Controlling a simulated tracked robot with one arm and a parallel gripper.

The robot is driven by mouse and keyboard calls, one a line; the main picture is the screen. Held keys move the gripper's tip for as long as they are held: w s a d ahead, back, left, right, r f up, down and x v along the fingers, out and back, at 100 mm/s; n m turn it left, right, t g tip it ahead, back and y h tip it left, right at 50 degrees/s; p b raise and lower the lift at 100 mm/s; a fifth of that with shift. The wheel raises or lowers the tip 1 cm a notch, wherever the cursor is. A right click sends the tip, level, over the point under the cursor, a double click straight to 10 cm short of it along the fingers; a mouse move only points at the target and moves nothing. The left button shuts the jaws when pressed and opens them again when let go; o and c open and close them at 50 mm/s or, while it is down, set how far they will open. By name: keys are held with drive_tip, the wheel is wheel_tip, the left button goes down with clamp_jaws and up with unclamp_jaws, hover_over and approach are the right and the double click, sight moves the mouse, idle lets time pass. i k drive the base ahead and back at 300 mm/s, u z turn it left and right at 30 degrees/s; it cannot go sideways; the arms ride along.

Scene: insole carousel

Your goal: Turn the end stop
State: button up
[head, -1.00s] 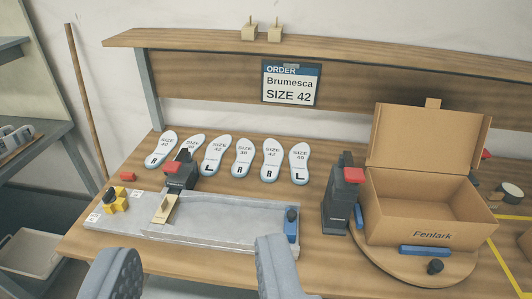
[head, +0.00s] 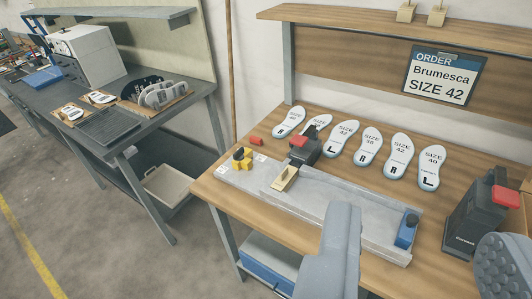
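A grey metal channel (head: 330,210) lies along the front of the wooden bench. A blue block with a black knob (head: 406,231) sits at its right end and looks like the end stop. A brass plate (head: 285,178) stands near its left part, and a yellow piece with a black knob (head: 241,159) is at the far left end. My gripper (head: 425,262) is open and empty, with its two grey padded fingers wide apart in the foreground. The left finger overlaps the channel's front in the picture, and the blue block shows between and beyond the fingers.
Several insoles (head: 370,146) lie in a row behind the channel. A black device with a red top (head: 303,150) stands behind the brass plate, and another black device (head: 474,222) stands at right. An order card (head: 445,77) hangs behind. A dark side table (head: 150,120) is at left.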

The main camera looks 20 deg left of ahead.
sight(242, 158)
drive_tip(key=z, duration=0.05)
drive_tip(key=k, duration=0.6)
drive_tip(key=u, duration=0.45)
drive_tip(key=i, duration=1.75)
drive_tip(key=z, duration=0.25)
